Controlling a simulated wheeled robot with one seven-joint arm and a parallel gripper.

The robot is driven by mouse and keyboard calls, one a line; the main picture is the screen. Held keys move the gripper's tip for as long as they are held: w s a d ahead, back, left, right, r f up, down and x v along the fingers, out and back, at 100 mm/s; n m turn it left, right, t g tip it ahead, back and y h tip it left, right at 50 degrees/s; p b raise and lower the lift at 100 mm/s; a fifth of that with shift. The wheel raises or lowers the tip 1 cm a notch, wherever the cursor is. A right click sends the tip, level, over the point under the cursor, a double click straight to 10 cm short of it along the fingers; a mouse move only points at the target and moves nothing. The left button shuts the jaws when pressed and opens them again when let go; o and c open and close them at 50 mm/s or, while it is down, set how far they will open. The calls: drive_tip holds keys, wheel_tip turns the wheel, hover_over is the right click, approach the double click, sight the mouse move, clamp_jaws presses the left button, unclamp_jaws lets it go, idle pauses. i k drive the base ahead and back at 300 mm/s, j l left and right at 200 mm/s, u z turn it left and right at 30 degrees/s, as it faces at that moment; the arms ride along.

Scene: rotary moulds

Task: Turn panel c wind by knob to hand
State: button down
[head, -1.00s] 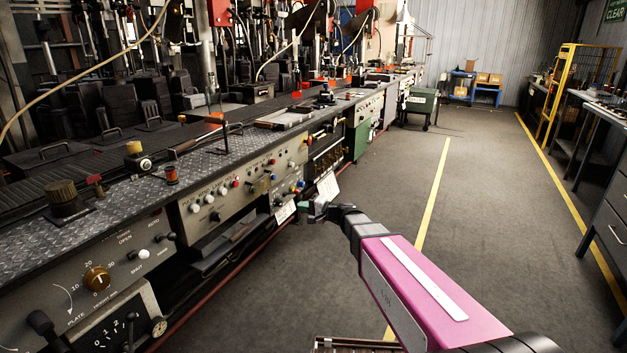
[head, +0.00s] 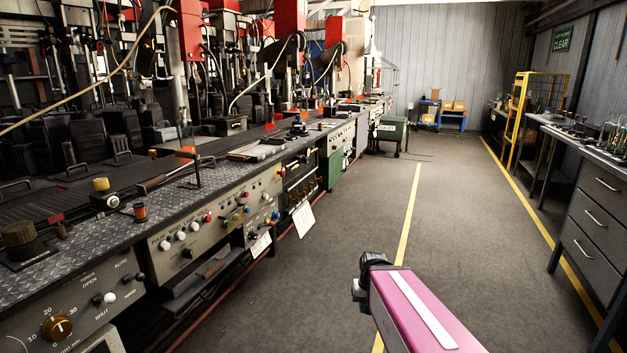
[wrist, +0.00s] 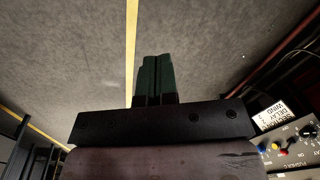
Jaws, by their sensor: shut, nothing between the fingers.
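A small grey control panel with blue, red, yellow and black knobs (head: 262,220) is on the front of the long machine bench in the head view. A similar panel, with a black knob and coloured knobs (wrist: 287,146), shows at the lower right of the wrist view. I cannot tell for certain which panel is c or which knob is its wind by knob. My gripper (wrist: 155,60) has its green fingers shut together with nothing between them. It hangs over open floor, apart from the panels.
White plates (head: 303,219) hang off the bench front. Grey drawers (head: 598,208) stand at the right. A green bin (head: 389,134) and a yellow cage (head: 535,105) are farther off. The aisle floor (head: 350,225) is clear, with yellow lines.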

sight(187, 253)
drive_tip(key=u, duration=1.6)
